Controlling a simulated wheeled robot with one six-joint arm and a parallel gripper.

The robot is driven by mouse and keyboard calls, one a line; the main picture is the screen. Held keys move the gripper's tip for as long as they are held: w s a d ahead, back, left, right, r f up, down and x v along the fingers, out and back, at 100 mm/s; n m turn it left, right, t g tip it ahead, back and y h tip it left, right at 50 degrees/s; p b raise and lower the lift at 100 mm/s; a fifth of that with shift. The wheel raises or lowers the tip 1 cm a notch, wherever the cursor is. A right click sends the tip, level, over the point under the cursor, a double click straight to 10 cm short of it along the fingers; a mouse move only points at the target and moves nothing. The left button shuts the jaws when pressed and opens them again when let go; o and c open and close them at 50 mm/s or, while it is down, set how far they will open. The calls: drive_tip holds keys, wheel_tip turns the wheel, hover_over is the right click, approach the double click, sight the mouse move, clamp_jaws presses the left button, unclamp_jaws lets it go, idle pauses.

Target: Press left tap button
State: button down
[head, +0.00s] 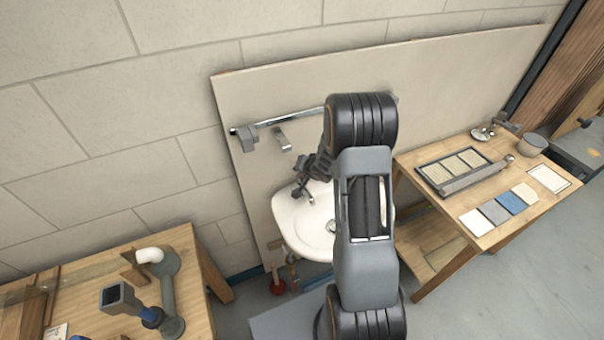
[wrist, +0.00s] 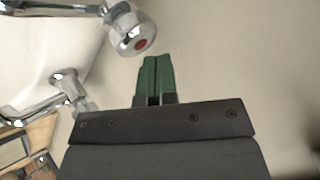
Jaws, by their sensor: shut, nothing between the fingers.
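A chrome tap head with a round red-marked button (wrist: 140,43) shows at the top of the wrist view. My gripper (wrist: 157,62) has green fingers, which are shut and empty. Their tips lie just below the button in the picture, close to it, with no clear contact visible. Another chrome fitting (wrist: 68,88) is at the left of the wrist view. In the head view, the white washbasin (head: 291,226) stands against the board, and my arm covers its right part. The tap details and my fingertips are too small or hidden to make out there.
A metal rail with a grey holder (head: 246,138) runs across the board (head: 232,98) above the basin. A wooden bench (head: 193,272) with pipe fittings (head: 172,300) stands at the lower left. A wooden table (head: 443,207) with sample tiles (head: 510,202) stands at the right.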

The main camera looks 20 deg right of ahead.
drive_tip(key=shift+r, duration=0.35)
wheel_tip(320, 180, up, 5)
drive_tip(key=p, duration=0.5)
drive_tip(key=shift+p, duration=0.4)
drive_tip(key=shift+f, duration=0.1)
idle(0.5)
